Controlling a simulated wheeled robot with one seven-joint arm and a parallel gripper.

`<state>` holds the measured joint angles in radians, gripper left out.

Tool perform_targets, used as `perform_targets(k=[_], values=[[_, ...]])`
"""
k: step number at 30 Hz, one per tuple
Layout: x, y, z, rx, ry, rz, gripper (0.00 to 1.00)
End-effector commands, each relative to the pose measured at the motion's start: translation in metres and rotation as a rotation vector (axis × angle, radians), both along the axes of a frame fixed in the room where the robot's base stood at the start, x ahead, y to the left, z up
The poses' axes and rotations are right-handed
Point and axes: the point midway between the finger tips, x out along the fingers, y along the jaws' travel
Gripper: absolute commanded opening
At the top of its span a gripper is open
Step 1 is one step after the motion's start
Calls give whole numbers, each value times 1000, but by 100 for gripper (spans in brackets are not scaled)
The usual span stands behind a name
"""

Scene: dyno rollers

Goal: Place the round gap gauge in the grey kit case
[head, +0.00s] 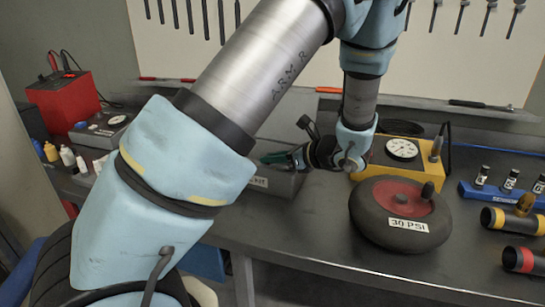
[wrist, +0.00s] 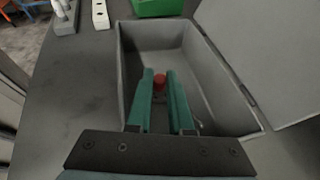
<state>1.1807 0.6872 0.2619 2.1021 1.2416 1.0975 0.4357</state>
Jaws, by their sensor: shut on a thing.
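The grey kit case (head: 268,184) stands on the bench in the head view, partly hidden by my arm. In the wrist view the open case (wrist: 122,80) fills the middle, its lid (wrist: 275,60) swung to the right; the visible floor looks bare. My gripper (wrist: 160,85) has green fingers, which also show over the case in the head view (head: 274,158). It is shut on a small red round-topped thing (wrist: 159,80), apparently the round gap gauge, above the case's inside. The rest of the gauge is hidden by the fingers, and its height above the floor is unclear.
A green box (wrist: 158,8) is beyond the case, with a pale block with holes (wrist: 100,14) to its left. A yellow dial unit (head: 385,160) and a wheel marked 30 PSI (head: 375,225) stand right of the case. A blue sensor rack (head: 490,197) is farther right.

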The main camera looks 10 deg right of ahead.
Motion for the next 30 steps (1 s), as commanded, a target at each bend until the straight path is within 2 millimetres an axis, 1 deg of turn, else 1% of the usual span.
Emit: perform_targets(k=[3, 7, 8, 15, 23, 26, 27, 30], values=[[0, 0, -4, 0, 0, 0, 0], [0, 0, -4, 0, 0, 0, 0], [0, 0, -4, 0, 0, 0, 23], [0, 0, -4, 0, 0, 0, 49], [0, 0, -3, 0, 0, 0, 49], [0, 0, 6, -1, -1, 0, 49], [0, 0, 11, -2, -1, 0, 49], [-12, -12, 13, -4, -2, -4, 49]])
